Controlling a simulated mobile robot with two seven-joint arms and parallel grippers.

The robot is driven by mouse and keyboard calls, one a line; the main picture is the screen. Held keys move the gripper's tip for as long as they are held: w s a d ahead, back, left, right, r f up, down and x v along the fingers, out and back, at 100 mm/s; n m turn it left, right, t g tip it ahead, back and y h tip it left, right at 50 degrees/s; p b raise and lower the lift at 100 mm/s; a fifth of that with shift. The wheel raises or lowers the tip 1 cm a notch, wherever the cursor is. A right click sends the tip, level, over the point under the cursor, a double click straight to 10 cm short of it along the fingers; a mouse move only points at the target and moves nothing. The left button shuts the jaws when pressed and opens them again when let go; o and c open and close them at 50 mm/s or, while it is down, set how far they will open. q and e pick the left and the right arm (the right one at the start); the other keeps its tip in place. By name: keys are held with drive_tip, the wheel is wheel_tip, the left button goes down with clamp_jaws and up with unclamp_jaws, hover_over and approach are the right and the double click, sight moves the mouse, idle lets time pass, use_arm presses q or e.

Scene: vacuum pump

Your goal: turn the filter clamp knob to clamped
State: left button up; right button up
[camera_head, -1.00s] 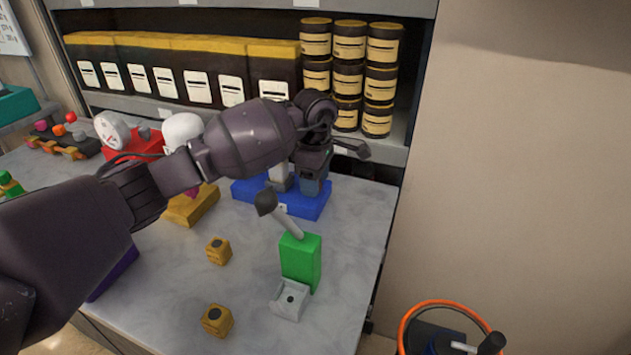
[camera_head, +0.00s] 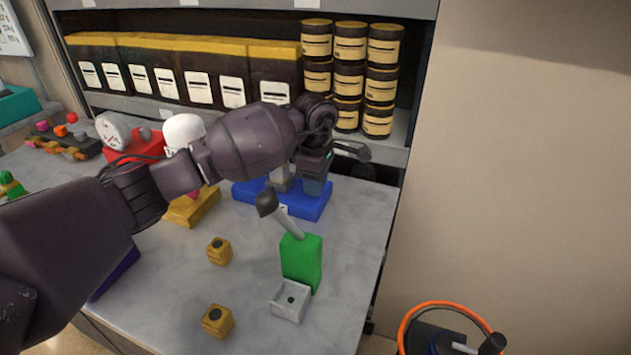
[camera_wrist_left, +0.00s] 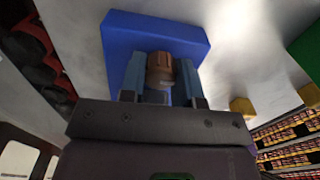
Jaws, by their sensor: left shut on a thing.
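The blue base (camera_head: 308,210) of the filter clamp sits on the grey bench, with a light grey part (camera_head: 281,177) standing on it. My left gripper (camera_head: 312,186) reaches down over its right part. In the left wrist view, the gripper (camera_wrist_left: 160,78) has its two blue-grey fingers on either side of a brown knob (camera_wrist_left: 160,66) and is shut on it, with the blue base (camera_wrist_left: 150,32) behind. In the head view the knob is hidden by the gripper. Whether the clamp is in its clamped position cannot be told. My right gripper is in neither view.
A green block (camera_head: 301,262) with a black-tipped lever stands in front of the base, next to a small light tray (camera_head: 290,301). Two yellow cubes (camera_head: 219,251) (camera_head: 217,321) lie to the left. Shelves with dark cans (camera_head: 348,75) rise behind. The bench front is mostly clear.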

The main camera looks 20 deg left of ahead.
use_arm(q)
drive_tip(key=shift+r+n+p, duration=0.2)
drive_tip(key=shift+n+p, duration=0.3)
drive_tip(key=shift+n, duration=0.7)
drive_tip(key=n+p, duration=0.1)
drive_tip(key=n, duration=0.1)
drive_tip(key=shift+n, duration=0.3)
drive_tip(key=shift+n+p, duration=0.5)
drive_tip(key=shift+n, duration=0.4)
drive_tip(key=n+p, duration=0.1)
drive_tip(key=n, duration=0.1)
drive_tip(key=shift+n, duration=0.4)
drive_tip(key=n+p, duration=0.3)
drive_tip(key=n, duration=0.2)
drive_tip(key=shift+n+p, duration=0.45)
drive_tip(key=shift+n, duration=0.55)
drive_tip(key=shift+f+n, duration=0.15)
drive_tip(key=shift+n, duration=0.35)
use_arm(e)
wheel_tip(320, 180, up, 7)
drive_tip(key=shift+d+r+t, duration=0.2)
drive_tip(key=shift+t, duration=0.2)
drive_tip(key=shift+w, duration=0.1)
